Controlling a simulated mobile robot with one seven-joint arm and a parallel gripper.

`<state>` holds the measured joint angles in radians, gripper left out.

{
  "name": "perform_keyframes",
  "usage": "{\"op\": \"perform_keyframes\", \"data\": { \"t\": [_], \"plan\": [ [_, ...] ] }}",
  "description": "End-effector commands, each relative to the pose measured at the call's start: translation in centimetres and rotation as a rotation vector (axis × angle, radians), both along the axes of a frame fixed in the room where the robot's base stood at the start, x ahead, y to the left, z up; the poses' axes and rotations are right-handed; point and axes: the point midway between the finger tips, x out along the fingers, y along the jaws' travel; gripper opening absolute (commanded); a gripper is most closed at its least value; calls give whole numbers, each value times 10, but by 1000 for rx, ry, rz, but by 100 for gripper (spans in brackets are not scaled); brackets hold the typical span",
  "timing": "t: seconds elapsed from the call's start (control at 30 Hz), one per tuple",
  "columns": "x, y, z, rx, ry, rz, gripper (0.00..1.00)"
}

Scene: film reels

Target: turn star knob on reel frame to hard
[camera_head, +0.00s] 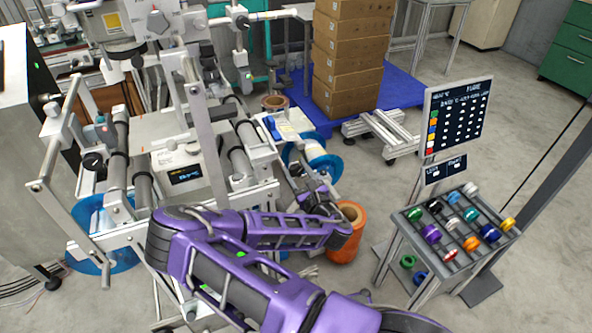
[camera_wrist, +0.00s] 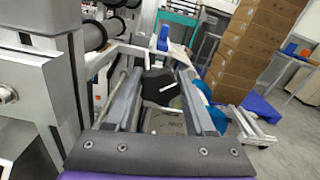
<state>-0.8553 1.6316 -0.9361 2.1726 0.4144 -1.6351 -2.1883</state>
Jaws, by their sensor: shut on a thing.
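The black star knob (camera_wrist: 159,86) shows in the wrist view, with a white mark on its face. It sits on the reel frame (camera_wrist: 62,92) above a pale plate (camera_wrist: 166,122) with lettering too small to read. My gripper (camera_wrist: 160,84) is shut on the knob, with one finger on each side of it. In the head view my gripper (camera_head: 322,196) is at the right side of the reel frame (camera_head: 262,190), and the knob cannot be made out there.
An orange roll (camera_head: 347,240) stands close beside my gripper. A blue-rimmed reel (camera_head: 320,165) is just behind it. A rack of coloured spools (camera_head: 410,222) stands to the right, and stacked cardboard boxes (camera_head: 345,62) stand behind. Open floor lies between.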

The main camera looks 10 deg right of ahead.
Motion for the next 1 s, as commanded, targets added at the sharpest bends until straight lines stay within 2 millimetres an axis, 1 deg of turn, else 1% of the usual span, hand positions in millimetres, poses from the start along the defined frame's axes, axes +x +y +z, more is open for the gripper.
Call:
{"op": "perform_keyframes", "data": {
  "t": [0.13,0.3,0.43,0.57,0.8,0.83,0.9,1.0],
  "plan": [
    [0,-1,0,68,13,-1,0],
    [0,-1,1,253,50,-2,0],
    [0,-1,0,363,72,-3,0],
    [0,-1,0,408,82,-2,0],
    [0,-1,-1,408,82,-1,0],
    [0,-1,-1,408,82,-1,56],
    [0,-1,-1,408,82,-1,69],
    [0,-1,0,407,82,-1,85]
  ]
}}
